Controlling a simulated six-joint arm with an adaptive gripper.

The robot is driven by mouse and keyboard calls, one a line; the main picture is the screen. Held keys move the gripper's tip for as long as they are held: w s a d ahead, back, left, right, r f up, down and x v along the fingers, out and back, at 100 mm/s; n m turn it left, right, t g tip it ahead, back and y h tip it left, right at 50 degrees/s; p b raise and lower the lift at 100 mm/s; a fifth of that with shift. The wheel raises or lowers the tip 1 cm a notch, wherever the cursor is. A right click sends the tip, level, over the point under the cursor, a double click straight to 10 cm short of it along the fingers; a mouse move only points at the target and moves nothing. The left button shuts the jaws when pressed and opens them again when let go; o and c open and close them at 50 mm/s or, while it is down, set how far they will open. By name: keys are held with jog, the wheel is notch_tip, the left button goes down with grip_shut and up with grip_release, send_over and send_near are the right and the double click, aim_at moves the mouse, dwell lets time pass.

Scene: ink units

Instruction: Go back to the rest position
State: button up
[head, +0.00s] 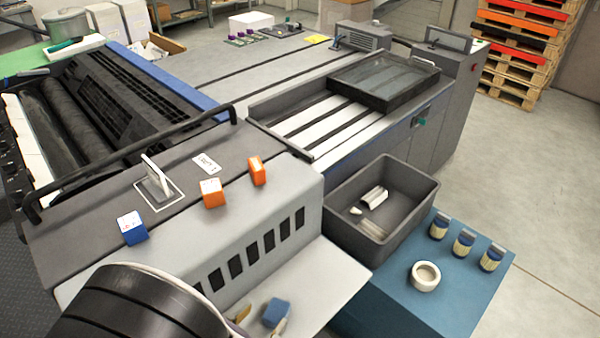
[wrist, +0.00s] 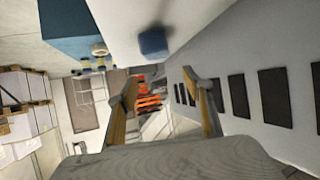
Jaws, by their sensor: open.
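My gripper (wrist: 162,76) is open in the wrist view, with its two fingers spread and nothing between them. In the head view the gripper (head: 258,316) shows only partly at the bottom edge, with much of it hidden behind my dark arm. A blue block (head: 276,312) sits on the pale ledge at the front of the machine, close to the fingers. The wrist view shows the blue block (wrist: 153,42) beyond the fingertips and apart from them.
The machine's vented front (head: 250,258) stands close to my gripper. A grey bin (head: 345,238) with white pieces stands right of the ledge. A blue table (head: 395,297) holds a white ring (head: 425,276) and several small containers. Blue and orange blocks sit on the machine top.

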jog(key=shift+g, duration=0.7)
jog(key=w+d, duration=0.1)
jog(key=w, duration=0.1)
jog(key=w+d+r, duration=0.1)
jog(key=w+d, duration=0.1)
jog(key=w+d+r, duration=0.1)
jog(key=w, duration=0.2)
jog(key=shift+d+r, duration=0.25)
jog(key=shift+d, duration=0.05)
jog(key=w+d+r+y, duration=0.3)
jog(key=w+d+r, duration=0.4)
jog(key=w+d, duration=0.1)
notch_tip(320, 180, up, 10)
jog(key=s+a+n+y, duration=0.2)
jog(key=n+y, duration=0.1)
jog(key=y, duration=0.2)
jog(key=s+d+r+n+g+h, duration=0.1)
jog(key=s+d+r+g, duration=0.1)
jog(key=s+d, duration=0.5)
jog(key=s+d+r+g+h, duration=0.2)
jog(key=s+d, duration=0.6)
jog(key=s, duration=0.6)
jog(key=shift+n, duration=0.4)
jog(key=shift+s+a, duration=0.1)
